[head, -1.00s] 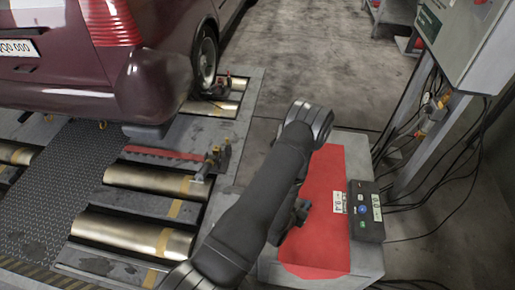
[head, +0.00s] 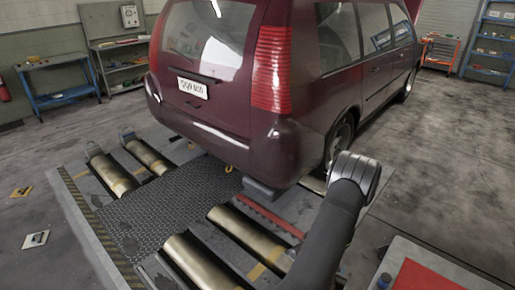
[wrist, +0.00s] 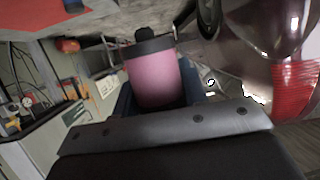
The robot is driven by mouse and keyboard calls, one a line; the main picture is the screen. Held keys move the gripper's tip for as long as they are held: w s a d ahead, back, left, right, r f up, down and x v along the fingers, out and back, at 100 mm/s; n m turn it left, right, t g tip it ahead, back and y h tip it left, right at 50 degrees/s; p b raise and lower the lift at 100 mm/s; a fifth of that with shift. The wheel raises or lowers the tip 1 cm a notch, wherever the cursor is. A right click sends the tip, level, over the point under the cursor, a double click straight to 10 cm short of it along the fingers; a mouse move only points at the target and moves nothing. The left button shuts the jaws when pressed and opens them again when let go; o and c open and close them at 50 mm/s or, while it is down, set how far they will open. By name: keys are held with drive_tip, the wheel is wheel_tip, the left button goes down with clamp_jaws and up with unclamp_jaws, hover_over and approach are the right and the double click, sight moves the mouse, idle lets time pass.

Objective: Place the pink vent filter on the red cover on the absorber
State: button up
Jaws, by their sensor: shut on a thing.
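The pink vent filter (wrist: 155,80) is a pink cylinder with a dark grey rim and a black knob. My gripper (wrist: 162,98) is shut on it, with blue finger parts at its sides. My gripper is out of sight in the head view, where only my dark arm shows. The red cover (head: 428,279) lies on a light grey block at the lower right corner, mostly cut off by the frame. I cannot tell the absorber apart from that block.
A dark red car (head: 225,70) stands beside metal rollers (head: 248,238). A small blue object (head: 384,281) stands at the block's left side. Open concrete floor (head: 440,175) lies behind the block. A workbench (head: 62,85) is at the far left.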

drive_tip(key=w+a+r+n+t+y, duration=0.1)
drive_tip(key=w+a+r+n+y, duration=0.1)
drive_tip(key=a, duration=0.8)
drive_tip(key=w+a+r+n+t+y, duration=0.1)
drive_tip(key=w+a+r+n+y, duration=0.2)
drive_tip(key=a, duration=0.7)
drive_tip(key=w+a+r+n+t+y, duration=0.1)
drive_tip(key=w+a+r+n+y, duration=0.1)
drive_tip(key=a, duration=0.8)
drive_tip(key=shift+w+a+r+n+y, duration=0.15)
drive_tip(key=shift+w+r+n+y, duration=0.25)
drive_tip(key=shift+w+r+y, duration=0.5)
drive_tip(key=shift+w, duration=0.2)
